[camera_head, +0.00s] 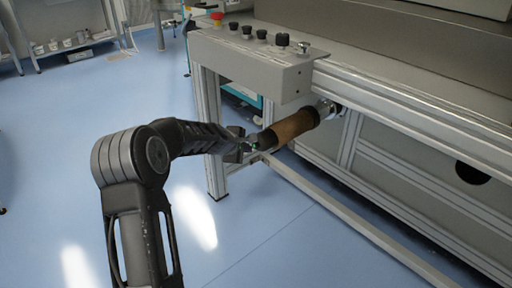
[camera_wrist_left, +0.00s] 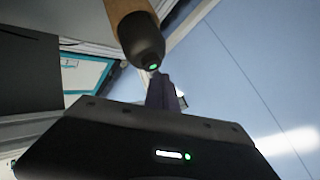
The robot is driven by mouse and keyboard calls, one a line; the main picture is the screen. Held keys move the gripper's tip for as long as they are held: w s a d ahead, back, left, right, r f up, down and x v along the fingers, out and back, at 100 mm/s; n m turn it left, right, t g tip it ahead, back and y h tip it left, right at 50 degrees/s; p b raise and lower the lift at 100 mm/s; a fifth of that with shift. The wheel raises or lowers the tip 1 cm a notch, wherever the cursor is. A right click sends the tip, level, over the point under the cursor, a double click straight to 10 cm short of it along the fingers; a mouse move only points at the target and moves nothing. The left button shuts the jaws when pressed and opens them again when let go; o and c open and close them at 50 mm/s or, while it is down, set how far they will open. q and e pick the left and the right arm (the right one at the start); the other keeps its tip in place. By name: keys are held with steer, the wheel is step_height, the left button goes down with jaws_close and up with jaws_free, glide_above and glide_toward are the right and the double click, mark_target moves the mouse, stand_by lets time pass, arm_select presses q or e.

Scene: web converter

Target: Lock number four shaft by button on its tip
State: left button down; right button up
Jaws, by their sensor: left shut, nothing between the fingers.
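The shaft carries a brown roll (camera_head: 295,126) and sticks out from the machine frame toward my arm. Its black tip (camera_head: 265,139) points down-left in the head view. In the left wrist view the black tip (camera_wrist_left: 141,38) hangs at the top, with a green-lit button (camera_wrist_left: 153,67) on its end. My left gripper (camera_head: 245,149) is shut and empty, right at the tip. Its closed fingertips (camera_wrist_left: 159,82) are just below the button in the left wrist view; I cannot tell whether they touch it. No number shows on the shaft. My right gripper is not in view.
A grey control box (camera_head: 255,62) with black knobs and a red button (camera_head: 217,17) sits above the shaft. A metal frame leg (camera_head: 214,170) and a low rail (camera_head: 345,215) stand near the gripper. The blue floor (camera_head: 60,130) at left is clear.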

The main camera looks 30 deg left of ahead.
arm_select(q)
steer(key=s+b, duration=0.1)
steer(key=s+a+b, duration=0.1)
steer(key=s, duration=0.1)
steer(key=s+b, duration=0.2)
steer(key=shift+s+a, duration=0.1)
steer(key=shift+a, duration=0.2)
